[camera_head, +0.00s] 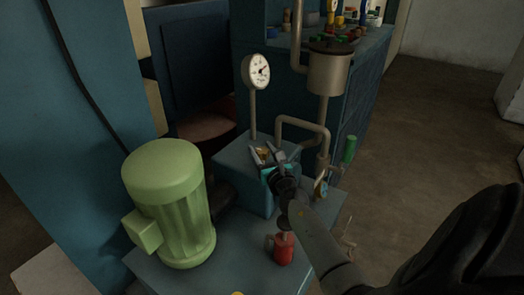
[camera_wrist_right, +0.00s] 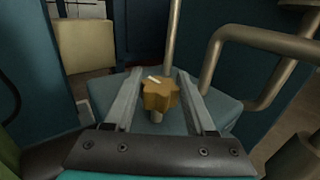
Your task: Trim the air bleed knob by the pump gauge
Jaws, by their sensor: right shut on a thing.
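The air bleed knob (camera_wrist_right: 158,97) is a yellow-brown lobed knob with a pale mark on top, on a short stem above a blue box. In the head view the knob (camera_head: 263,153) shows small and partly covered by my fingers. My right gripper (camera_head: 266,154) reaches it from the front right and is shut on it. In the wrist view the two grey fingers of the right gripper (camera_wrist_right: 158,92) lie on either side of the knob. The pump gauge (camera_head: 259,71) has a round white dial and stands on a thin post behind the knob. My left gripper is out of view.
A green motor (camera_head: 170,205) stands to the left. A bent pipe (camera_head: 304,125) and a brown cylindrical vessel (camera_head: 328,72) stand behind and right. A red part (camera_head: 284,249) sits in front, near my right arm. A green handle (camera_head: 350,148) stands at the right. Open floor lies right.

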